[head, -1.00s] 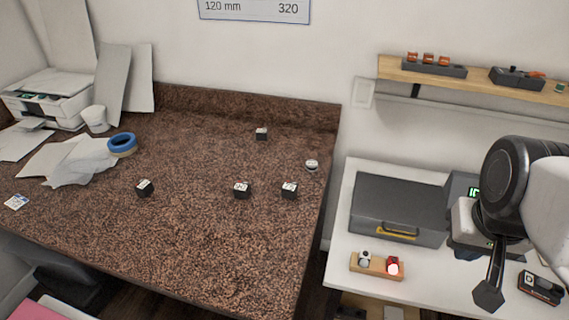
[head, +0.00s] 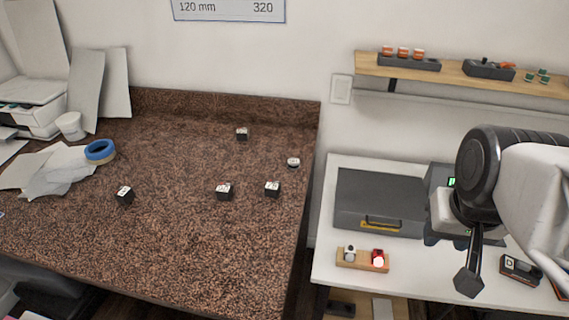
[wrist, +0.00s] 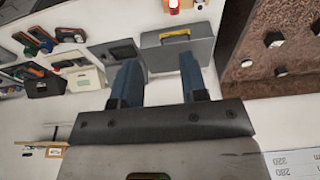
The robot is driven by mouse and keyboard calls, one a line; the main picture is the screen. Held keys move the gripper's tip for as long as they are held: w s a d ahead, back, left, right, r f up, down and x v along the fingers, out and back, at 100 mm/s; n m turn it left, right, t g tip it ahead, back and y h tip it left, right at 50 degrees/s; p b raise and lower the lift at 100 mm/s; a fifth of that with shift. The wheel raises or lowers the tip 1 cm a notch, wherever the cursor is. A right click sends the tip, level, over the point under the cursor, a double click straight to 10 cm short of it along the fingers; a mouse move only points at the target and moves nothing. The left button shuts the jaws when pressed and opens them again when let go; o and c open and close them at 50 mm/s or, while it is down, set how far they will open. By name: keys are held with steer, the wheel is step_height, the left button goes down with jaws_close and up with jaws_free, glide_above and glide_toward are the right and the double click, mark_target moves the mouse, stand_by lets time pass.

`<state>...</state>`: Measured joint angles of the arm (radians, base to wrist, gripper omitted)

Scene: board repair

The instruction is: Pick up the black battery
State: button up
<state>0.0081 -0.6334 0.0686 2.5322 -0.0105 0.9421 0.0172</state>
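Several small black blocks with white-marked tops sit apart on the brown speckled counter: a left block (head: 125,196), a middle block (head: 224,191), a right block (head: 272,189) and a back block (head: 241,134). A small round dark piece with a pale top (head: 293,162) lies near the counter's right edge. I cannot tell which of these is the black battery. My gripper (wrist: 158,75) is open in the wrist view, its two blue-grey fingers apart with nothing held. In the head view my arm is at the right, over the white table, far from the blocks.
The white table (head: 330,220) holds a grey case (head: 380,204), a wooden holder (head: 362,260) with a white and a red piece, and a dark device (head: 520,269). A shelf (head: 460,77) hangs above. Blue tape (head: 100,151) and papers (head: 45,172) lie left. The counter's front is clear.

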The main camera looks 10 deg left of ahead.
steer(key=o, duration=0.6)
steer(key=m+g, duration=0.3)
steer(key=m, duration=1.5)
glide_above(272, 184)
steer(key=f, duration=1.6)
steer(key=shift+d, duration=0.4)
steer(key=shift+w+a+f+m, duration=0.1)
steer(key=shift+a+f+m, duration=0.2)
steer(key=shift+a+m, duration=0.15)
